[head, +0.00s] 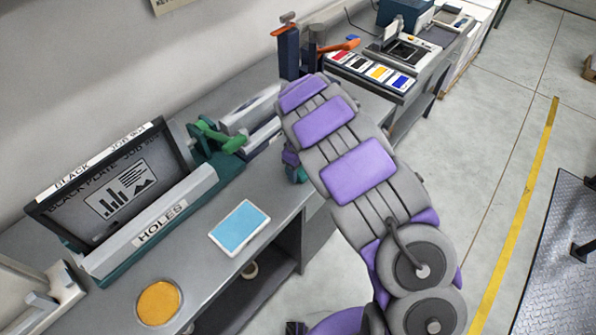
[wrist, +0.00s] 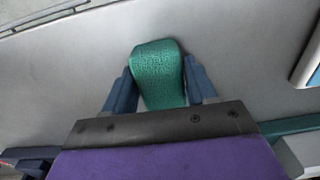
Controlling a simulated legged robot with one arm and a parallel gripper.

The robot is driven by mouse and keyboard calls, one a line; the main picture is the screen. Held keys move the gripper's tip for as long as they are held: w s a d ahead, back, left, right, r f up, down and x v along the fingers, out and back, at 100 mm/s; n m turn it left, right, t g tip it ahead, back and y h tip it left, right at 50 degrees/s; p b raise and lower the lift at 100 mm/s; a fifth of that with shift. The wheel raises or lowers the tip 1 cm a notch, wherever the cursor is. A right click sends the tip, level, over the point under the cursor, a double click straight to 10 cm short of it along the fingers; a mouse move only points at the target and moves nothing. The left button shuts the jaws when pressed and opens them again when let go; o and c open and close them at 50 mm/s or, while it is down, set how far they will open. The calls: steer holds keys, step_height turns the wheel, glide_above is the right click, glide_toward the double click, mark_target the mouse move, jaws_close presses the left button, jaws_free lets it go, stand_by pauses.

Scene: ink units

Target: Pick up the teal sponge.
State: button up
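The teal sponge (wrist: 158,75) shows in the wrist view between the two blue fingers of my gripper (wrist: 160,82). A finger lies against each of its sides, with no clear gap, so my gripper looks shut on it. The sponge's far end sticks out past the fingertips, and its near end is hidden by the gripper body. Whether it rests on the grey bench or is off it, I cannot tell. In the head view my arm hides most of the gripper, which is at the bench's front edge; only a small teal and purple part shows there.
On the grey bench (head: 205,262) are a blue pad in a white tray (head: 239,228), a round orange pad (head: 158,302), a black plate holder (head: 110,190) and a green-handled device (head: 218,135). Ink-colour swatches (head: 372,73) lie farther back. Open floor is to the right.

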steer(key=shift+a, duration=0.15)
steer(key=shift+c, duration=1.4)
steer(key=shift+a+f, duration=0.1)
steer(key=shift+a, duration=0.45)
steer(key=shift+c, duration=1.2)
steer(key=shift+d, duration=0.15)
steer(key=shift+d+r, duration=0.1)
steer(key=shift+r, duration=0.55)
step_height(320, 180, up, 2)
steer(key=shift+s+r+p, duration=0.15)
steer(key=shift+r+p, duration=0.1)
steer(key=shift+p, duration=0.3)
steer(key=s+a, duration=0.2)
steer(key=s, duration=0.2)
steer(key=s+a+r+p, duration=0.1)
steer(key=s+a, duration=0.2)
steer(key=s, duration=0.2)
steer(key=s+a, duration=0.2)
steer(key=s, duration=0.2)
steer(key=shift+s+a+r+p, duration=0.15)
steer(key=shift+s+a+p, duration=0.1)
steer(key=shift+s+p, duration=0.15)
